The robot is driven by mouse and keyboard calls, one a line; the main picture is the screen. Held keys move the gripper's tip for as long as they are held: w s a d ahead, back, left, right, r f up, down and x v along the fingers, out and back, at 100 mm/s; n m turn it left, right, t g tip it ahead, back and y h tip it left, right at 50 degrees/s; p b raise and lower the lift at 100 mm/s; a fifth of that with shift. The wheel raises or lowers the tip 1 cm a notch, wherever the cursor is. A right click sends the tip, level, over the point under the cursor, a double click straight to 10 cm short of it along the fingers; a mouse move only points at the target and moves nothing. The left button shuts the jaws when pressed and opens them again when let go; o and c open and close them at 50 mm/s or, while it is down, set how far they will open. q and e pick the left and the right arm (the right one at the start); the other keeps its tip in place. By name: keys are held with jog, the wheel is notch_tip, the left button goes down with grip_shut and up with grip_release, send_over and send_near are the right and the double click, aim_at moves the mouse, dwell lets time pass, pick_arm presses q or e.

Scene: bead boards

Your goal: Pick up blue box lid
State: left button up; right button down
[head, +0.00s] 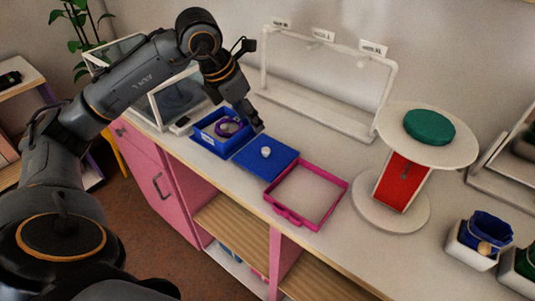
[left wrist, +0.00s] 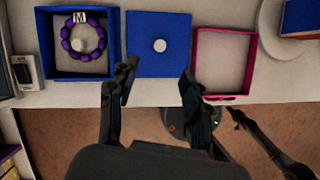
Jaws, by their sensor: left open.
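The blue box lid (head: 258,168) is a flat blue square with a round white knob (head: 266,152) on top. It lies on the counter between the blue box (head: 205,139) and a pink tray. My left gripper (head: 257,124) is open and empty above the lid's far side in the head view. In the left wrist view, the lid (left wrist: 160,22) with its knob (left wrist: 160,45) is beyond the gripper's two spread fingers (left wrist: 157,76). The blue box is open with a purple bead bracelet (left wrist: 83,38) inside. My right arm seems to show dark at the wrist view's lower right; its jaws are unclear.
The pink-rimmed tray (head: 318,222) lies right of the lid. A round white stand with a green disc (head: 429,127) stands further right. A white frame rack (head: 310,110) is behind, and small bins with blue and green cloth (head: 470,242) are at the right.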

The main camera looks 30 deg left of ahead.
pick_arm(q)
send_over(267, 149)
jog(key=s, duration=0.2)
jog(key=f, duration=0.4)
jog(key=a+f, duration=0.1)
jog(key=f, duration=0.1)
jog(key=shift+s+f+p, duration=0.15)
jog(key=shift+f+p, duration=0.1)
jog(key=shift+p, duration=0.1)
jog(key=shift+d+f+p, duration=0.15)
jog(key=shift+f+p, duration=0.15)
jog(key=shift+f, duration=0.25)
jog(key=p+x, duration=0.1)
jog(key=x, duration=0.3)
jog(key=shift+f, duration=0.2)
grip_shut()
